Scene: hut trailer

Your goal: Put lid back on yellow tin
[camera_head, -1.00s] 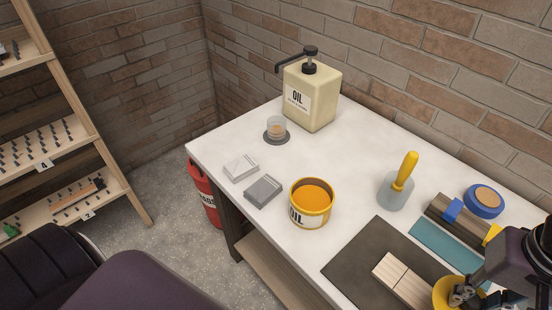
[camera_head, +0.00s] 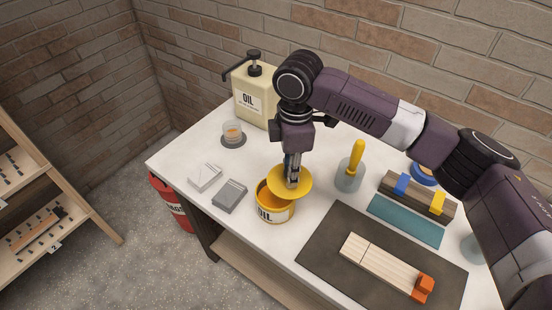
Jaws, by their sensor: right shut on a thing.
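The yellow oil tin (camera_head: 275,213) stands upright on the white workbench, with orange contents showing on the left side of its open mouth. My right gripper (camera_head: 292,179) points down and is shut on the yellow lid (camera_head: 304,187) at its middle. The round lid is roughly level and sits over the right and back part of the tin's mouth, off centre to the right. It hides part of the rim, and I cannot tell whether it touches. My left gripper is not in view.
A yellow-handled tool (camera_head: 354,165) stands to the right. A dark mat (camera_head: 325,250) with wooden strips lies at front right.

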